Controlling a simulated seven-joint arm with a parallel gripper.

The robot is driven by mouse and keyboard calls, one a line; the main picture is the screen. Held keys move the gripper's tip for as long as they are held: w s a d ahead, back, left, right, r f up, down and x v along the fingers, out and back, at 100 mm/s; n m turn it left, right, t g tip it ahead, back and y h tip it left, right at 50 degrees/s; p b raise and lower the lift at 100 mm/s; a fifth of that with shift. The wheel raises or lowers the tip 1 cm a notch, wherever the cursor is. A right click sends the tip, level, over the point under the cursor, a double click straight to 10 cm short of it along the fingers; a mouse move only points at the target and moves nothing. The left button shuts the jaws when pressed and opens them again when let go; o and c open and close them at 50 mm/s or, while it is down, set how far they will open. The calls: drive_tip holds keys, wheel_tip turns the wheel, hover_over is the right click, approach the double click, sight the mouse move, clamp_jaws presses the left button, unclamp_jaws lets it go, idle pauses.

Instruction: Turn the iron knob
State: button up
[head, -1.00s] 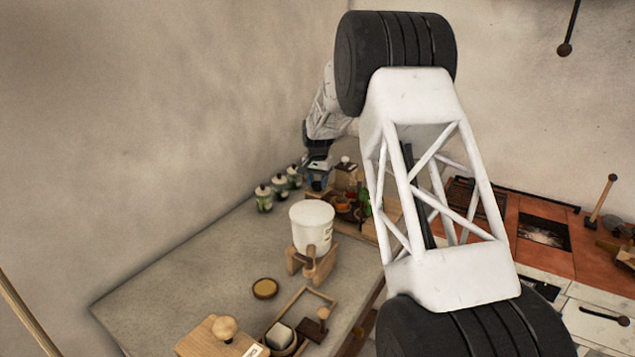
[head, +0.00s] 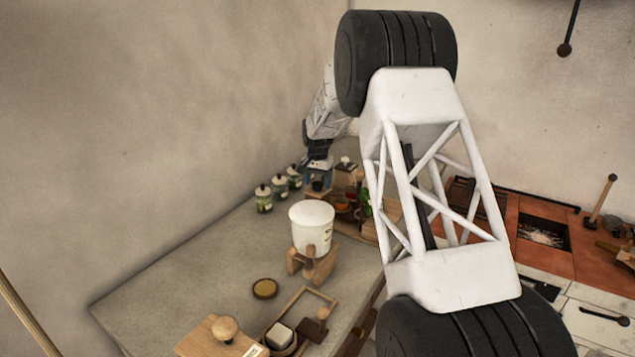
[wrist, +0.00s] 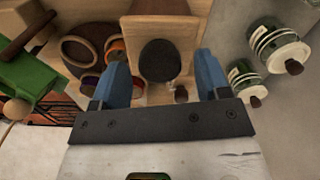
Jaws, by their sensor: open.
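A dark round knob (wrist: 160,62), which looks like the iron knob, sits on a pale wooden block (wrist: 150,22) in the wrist view. My gripper (wrist: 162,68) is open, with one blue finger on each side of the knob in the picture. I see a gap between the knob and each finger; the height between them I cannot tell. In the head view my gripper (head: 318,172) is small, at the far end of the counter by the wall. A dark spot just under it seems to be the knob (head: 317,185).
Green-labelled jars (head: 264,199) stand beside the gripper along the wall; two also show in the wrist view (wrist: 278,47). Round bowls (wrist: 90,50) and a green item (wrist: 28,75) lie left of it. A white crock (head: 312,228) stands nearer; the counter's left part is bare.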

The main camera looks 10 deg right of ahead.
sight(318, 183)
drive_tip(key=shift+r, duration=3.8)
drive_tip(key=shift+s+r, duration=0.3)
drive_tip(key=s+a+r+n, duration=0.1)
drive_tip(key=s+r, duration=0.4)
drive_tip(key=s, duration=0.5)
drive_tip(key=s+a+r+n+t, duration=0.1)
drive_tip(key=s+r, duration=0.3)
drive_tip(key=s, duration=0.7)
drive_tip(key=s+a+r+n, duration=0.1)
drive_tip(key=s+r, duration=0.4)
drive_tip(key=s, duration=0.5)
drive_tip(key=s+a+f+n, duration=0.1)
drive_tip(key=s+f, duration=0.2)
drive_tip(key=s, duration=1.3)
drive_tip(key=s+a+f+n+t, duration=0.1)
drive_tip(key=s+f+n, duration=0.1)
drive_tip(key=s, duration=1.5)
drive_tip(key=shift+f+n+t, duration=0.3)
drive_tip(key=shift+f, duration=0.4)
